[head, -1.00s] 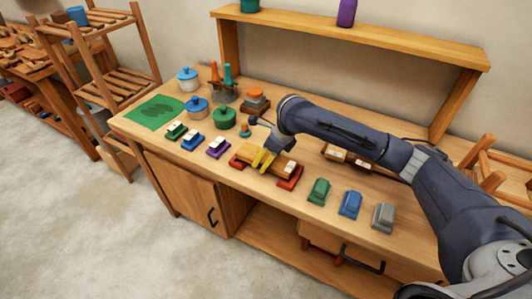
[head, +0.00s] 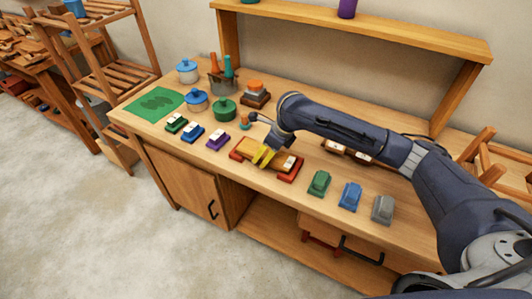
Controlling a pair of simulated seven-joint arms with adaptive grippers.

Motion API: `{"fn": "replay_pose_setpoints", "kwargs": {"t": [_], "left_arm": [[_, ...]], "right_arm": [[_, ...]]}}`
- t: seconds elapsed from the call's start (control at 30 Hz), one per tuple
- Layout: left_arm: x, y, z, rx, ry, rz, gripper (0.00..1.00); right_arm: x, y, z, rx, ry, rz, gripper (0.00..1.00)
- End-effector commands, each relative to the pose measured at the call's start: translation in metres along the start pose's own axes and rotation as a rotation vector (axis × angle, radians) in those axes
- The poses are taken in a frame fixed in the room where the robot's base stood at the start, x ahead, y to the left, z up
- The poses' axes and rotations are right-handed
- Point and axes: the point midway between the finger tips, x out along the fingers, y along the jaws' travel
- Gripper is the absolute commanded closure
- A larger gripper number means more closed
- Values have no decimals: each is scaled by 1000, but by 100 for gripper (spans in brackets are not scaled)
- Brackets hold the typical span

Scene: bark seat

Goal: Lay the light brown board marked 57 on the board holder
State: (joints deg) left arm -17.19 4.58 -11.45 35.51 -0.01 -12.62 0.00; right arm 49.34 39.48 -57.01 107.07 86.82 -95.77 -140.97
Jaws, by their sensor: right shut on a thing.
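My right gripper (head: 263,156) has yellow fingers shut on the light brown board (head: 249,146), around its middle. The board has a pale label (head: 288,162) near its right end; I cannot read its number. It lies lengthwise over the board holder, whose orange-red left end (head: 237,155) and red right end (head: 291,174) show beyond it. The board is at or just above the holder; I cannot tell whether they touch. The fingers hide the board's middle. My left gripper is not in view.
Dark brown pieces with pale labels (head: 335,147) lie behind my right arm. Purple (head: 217,140), blue and green labelled pieces stand to the left. Green (head: 319,183), blue (head: 350,196) and grey (head: 382,209) blocks stand to the right, near the bench's front edge. Pots (head: 224,110) stand behind.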

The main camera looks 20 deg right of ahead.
Motion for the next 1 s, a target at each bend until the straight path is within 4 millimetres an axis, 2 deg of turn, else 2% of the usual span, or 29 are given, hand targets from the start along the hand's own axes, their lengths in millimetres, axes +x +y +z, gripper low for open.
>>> {"fn": "replay_pose_setpoints", "kwargs": {"t": [0.93,0.97,1.0], "left_arm": [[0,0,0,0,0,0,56],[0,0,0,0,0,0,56],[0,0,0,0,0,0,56]], "right_arm": [[5,0,-3,1,0,-1,76],[5,0,-3,1,0,0,36],[5,0,-3,0,0,0,31]]}}
